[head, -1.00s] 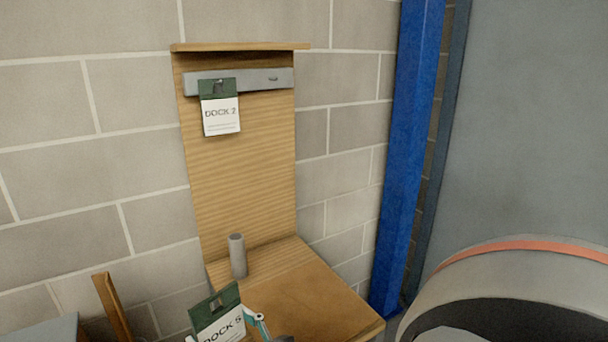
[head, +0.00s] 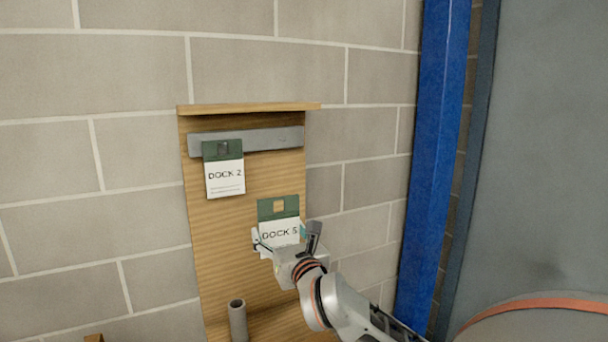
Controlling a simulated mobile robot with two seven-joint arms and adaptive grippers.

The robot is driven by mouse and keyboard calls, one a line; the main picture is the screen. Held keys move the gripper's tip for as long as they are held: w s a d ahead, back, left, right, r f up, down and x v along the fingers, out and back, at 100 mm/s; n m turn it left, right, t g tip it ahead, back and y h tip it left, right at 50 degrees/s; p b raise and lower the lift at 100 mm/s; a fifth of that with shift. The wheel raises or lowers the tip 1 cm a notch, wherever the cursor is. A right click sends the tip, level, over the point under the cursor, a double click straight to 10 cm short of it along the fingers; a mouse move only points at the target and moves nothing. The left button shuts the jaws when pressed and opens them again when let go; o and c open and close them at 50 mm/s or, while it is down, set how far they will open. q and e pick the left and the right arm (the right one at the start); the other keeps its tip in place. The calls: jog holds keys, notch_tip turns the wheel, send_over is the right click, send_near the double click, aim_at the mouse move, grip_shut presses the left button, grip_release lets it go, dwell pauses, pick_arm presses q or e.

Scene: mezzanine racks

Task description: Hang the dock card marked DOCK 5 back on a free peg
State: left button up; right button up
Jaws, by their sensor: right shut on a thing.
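The DOCK 5 card (head: 279,229) is white with a green top that has a square hole. My right gripper (head: 281,246) is shut on its lower part and holds it upright in front of the wooden board (head: 228,240). The card is below and to the right of the grey peg rail (head: 268,139). The DOCK 2 card (head: 225,176) hangs at the left part of the rail. The right part of the rail carries no card, and I cannot make out a peg there now. My left gripper is not in view.
A grey upright cylinder (head: 237,321) stands at the foot of the board. A wooden ledge (head: 250,108) juts out above the rail. A blue post (head: 436,170) stands to the right, with bare block wall between.

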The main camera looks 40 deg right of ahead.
jog(key=d+r+m+h+p, duration=0.1)
jog(key=d+r, duration=0.3)
jog(key=r, duration=0.3)
jog(key=d+r+p, duration=0.1)
jog(key=d+r, duration=0.3)
jog(key=r, duration=0.2)
jog(key=shift+w+a+b+x, duration=0.1)
jog(key=shift+a+b+x, duration=0.1)
jog(key=shift+x, duration=0.7)
jog(key=shift+w+a+b+x, duration=0.1)
jog(key=shift+a+x, duration=0.05)
jog(key=shift+x, duration=0.7)
jog(key=shift+w+a+b+x, duration=0.1)
jog(key=shift+a+b+x, duration=0.1)
jog(key=shift+x, duration=0.7)
jog(key=shift+s+p, duration=0.1)
jog(key=shift+p, duration=0.35)
jog(key=shift+w+d+r, duration=0.1)
jog(key=shift+w, duration=0.15)
jog(key=shift+w+d, duration=0.2)
jog(key=shift+w, duration=0.45)
jog(key=shift+w, duration=0.2)
jog(key=shift+p, duration=0.3)
